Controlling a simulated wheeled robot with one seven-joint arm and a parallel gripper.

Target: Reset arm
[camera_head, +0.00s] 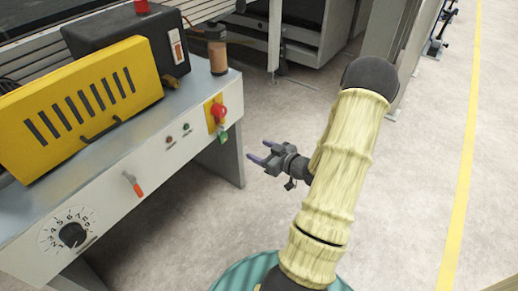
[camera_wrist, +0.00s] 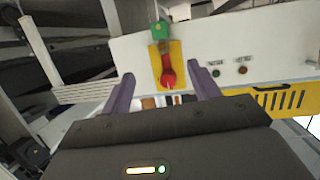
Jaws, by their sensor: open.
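My gripper (camera_head: 262,152) is open and empty in the head view. It hangs over the floor, just right of the machine's front panel. In the wrist view its two purple-grey fingers (camera_wrist: 163,92) are spread apart, with a red knob (camera_wrist: 167,72) on a yellow plate showing beyond and between them. In the head view the red knob (camera_head: 219,111) sits at the right end of the panel, with a green part (camera_head: 223,136) below it. The gripper is apart from the knob. My arm covers part of the floor on the right.
The machine (camera_head: 130,175) fills the left, with a yellow slotted cover (camera_head: 80,105), a numbered dial (camera_head: 72,234) and a red-handled lever (camera_head: 134,186) on its front. A cylindrical container (camera_head: 217,55) stands near its back corner. Open floor (camera_head: 415,170) lies to the right, crossed by a yellow line (camera_head: 463,180).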

